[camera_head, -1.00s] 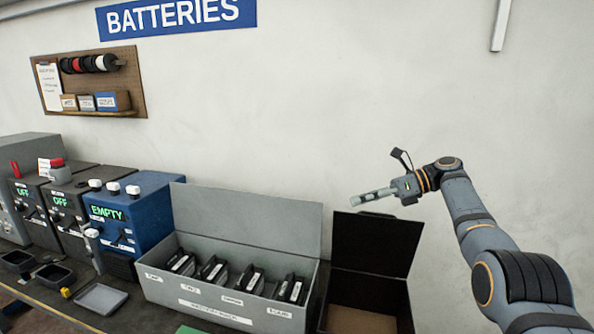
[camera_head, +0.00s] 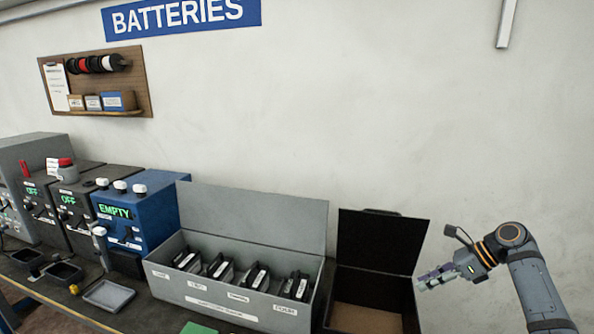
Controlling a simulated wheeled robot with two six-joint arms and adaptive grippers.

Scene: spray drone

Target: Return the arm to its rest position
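My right gripper (camera_head: 438,276) is at the lower right, on the arm that comes in from the right edge. Its fingers point left, at the right side of the open black box (camera_head: 380,240). I see nothing held between the fingers, but they are small and seen from the side, so their opening is unclear. My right arm (camera_head: 535,285) is bent, with its wrist joint highest. My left gripper is not in view.
An open grey battery box (camera_head: 215,300) holds several black batteries in a row. To its left stand a blue machine (camera_head: 140,215) reading EMPTY and dark machines reading OFF. A small grey tray (camera_head: 108,296) lies on the bench.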

